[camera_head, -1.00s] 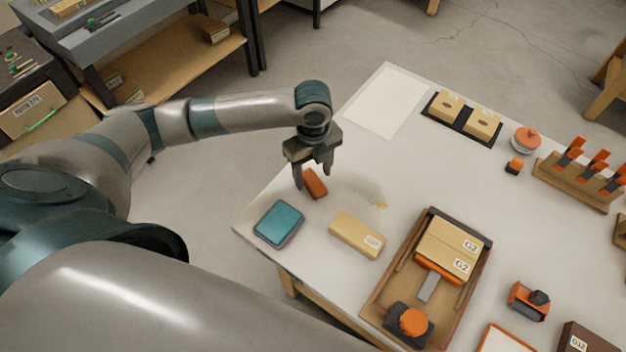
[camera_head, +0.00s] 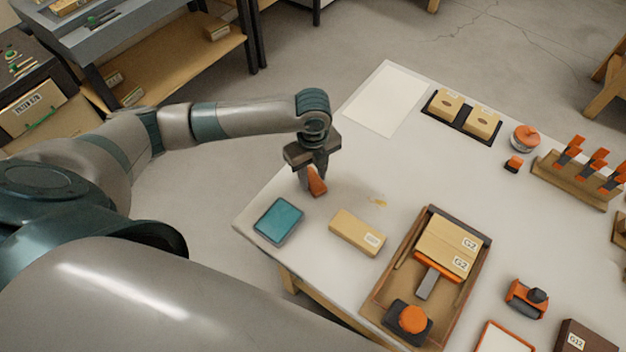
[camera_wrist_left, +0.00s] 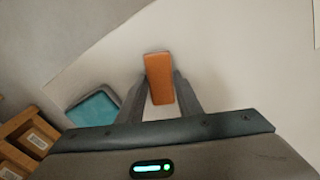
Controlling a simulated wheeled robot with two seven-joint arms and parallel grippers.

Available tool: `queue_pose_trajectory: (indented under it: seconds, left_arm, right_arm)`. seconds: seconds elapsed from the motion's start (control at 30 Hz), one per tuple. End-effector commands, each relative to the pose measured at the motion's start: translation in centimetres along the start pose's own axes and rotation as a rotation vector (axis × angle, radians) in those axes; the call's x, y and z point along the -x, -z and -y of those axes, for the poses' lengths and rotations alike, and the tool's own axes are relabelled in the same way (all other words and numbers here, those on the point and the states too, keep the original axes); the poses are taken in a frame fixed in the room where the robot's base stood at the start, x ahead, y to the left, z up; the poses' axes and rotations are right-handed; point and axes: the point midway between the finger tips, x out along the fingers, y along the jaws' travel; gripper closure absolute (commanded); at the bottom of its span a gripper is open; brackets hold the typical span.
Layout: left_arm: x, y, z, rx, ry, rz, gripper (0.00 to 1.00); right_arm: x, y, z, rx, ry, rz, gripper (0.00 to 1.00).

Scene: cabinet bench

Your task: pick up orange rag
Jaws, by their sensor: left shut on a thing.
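The orange rag (camera_head: 317,184) is a small folded orange block near the left edge of the white table. It also shows in the left wrist view (camera_wrist_left: 158,80), between the two fingers. My left gripper (camera_head: 312,183) points down and is shut on the rag. In the left wrist view the left gripper (camera_wrist_left: 159,98) has a finger along each side of the rag. I cannot tell whether the rag still touches the table. My right gripper is not in view.
A teal pad (camera_head: 279,221) lies close by at the table's corner. A tan box (camera_head: 357,233) stands nearby to the right. A wooden tray (camera_head: 376,304) holds boxes and tools.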

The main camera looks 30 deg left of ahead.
Motion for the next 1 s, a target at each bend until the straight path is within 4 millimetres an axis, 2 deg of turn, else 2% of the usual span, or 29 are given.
queue_pose_trajectory:
  seconds: [0.37, 0.6, 1.0]
  left_arm:
    - [0.8, -0.1, 0.1, 0.0, 0.001, 0.001, 0.93]
    - [3.9, -0.1, 0.1, -0.001, 0.004, 0.001, 0.93]
    - [8.4, 7.2, 2.7, -0.005, 0.005, -0.001, 0.93]
  right_arm:
    - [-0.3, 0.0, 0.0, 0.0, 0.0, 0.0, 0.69]
    - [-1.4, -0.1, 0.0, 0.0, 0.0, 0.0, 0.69]
    - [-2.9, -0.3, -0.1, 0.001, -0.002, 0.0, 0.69]
